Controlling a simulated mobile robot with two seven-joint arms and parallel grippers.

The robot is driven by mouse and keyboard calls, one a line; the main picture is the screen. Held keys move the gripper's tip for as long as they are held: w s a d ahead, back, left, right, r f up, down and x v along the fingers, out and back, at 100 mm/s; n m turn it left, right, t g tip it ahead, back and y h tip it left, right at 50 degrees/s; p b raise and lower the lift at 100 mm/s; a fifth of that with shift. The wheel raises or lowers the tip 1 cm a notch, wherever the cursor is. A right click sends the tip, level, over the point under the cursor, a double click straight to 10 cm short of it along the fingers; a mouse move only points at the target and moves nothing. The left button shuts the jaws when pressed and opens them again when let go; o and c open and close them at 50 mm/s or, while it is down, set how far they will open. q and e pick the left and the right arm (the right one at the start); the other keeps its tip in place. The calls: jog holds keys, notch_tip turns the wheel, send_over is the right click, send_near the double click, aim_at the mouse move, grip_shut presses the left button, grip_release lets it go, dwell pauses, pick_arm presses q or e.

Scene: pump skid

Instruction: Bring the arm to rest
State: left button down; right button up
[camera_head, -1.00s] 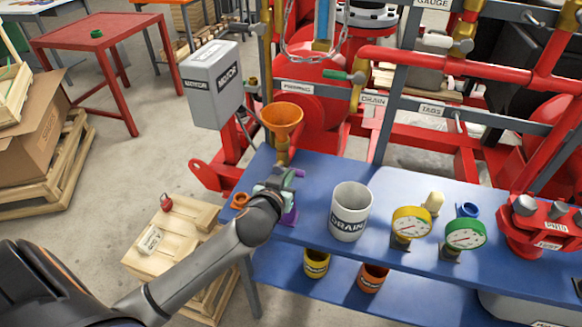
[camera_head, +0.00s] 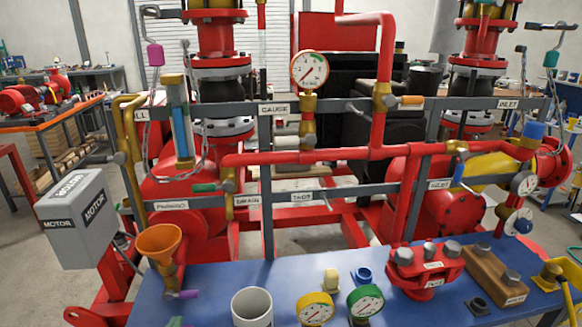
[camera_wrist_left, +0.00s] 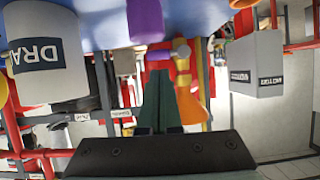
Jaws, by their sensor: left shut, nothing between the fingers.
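My left gripper shows best in the left wrist view (camera_wrist_left: 160,78). Its two greenish fingers are together with nothing between them. In the head view only a small greenish tip (camera_head: 175,321) shows at the bottom edge, and the rest of the arm is out of frame. The orange funnel (camera_head: 160,241) stands above the blue bench, with a purple handle (camera_head: 182,294) below it. In the wrist view the funnel (camera_wrist_left: 193,104) is just right of the fingers, and a purple piece (camera_wrist_left: 145,20) is above them. My right gripper is not in view.
The blue bench (camera_head: 215,282) holds a white DRAIN cup (camera_head: 252,307), a yellow gauge (camera_head: 315,309), a green gauge (camera_head: 365,302) and a red flanged part (camera_head: 425,270). Red pipes and grey rails rise behind. A grey MOTOR box (camera_head: 78,220) stands at the left.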

pick_arm(q)
jog(key=s+d+f+m+g+h, duration=0.1)
jog(key=s+d+f+g, duration=0.15)
jog(key=s, duration=0.45)
jog(key=s+d+f+m+g+h, duration=0.1)
jog(key=s+d+f+m+g, duration=0.15)
jog(key=s, duration=0.55)
jog(key=s+d+f+m+g+h, duration=0.1)
jog(key=s+d+f+g+h, duration=0.1)
jog(key=s+g, duration=0.35)
jog(key=w+d+f+t, duration=0.1)
jog(key=d+f+t, duration=0.1)
jog(key=f, duration=0.3)
jog(key=w+d+f+t+h, duration=0.1)
jog(key=d+f+t, duration=0.1)
jog(key=f+t, duration=0.3)
jog(key=shift+w+f+h, duration=0.3)
jog(key=shift+f, duration=0.35)
jog(key=shift+d, duration=0.1)
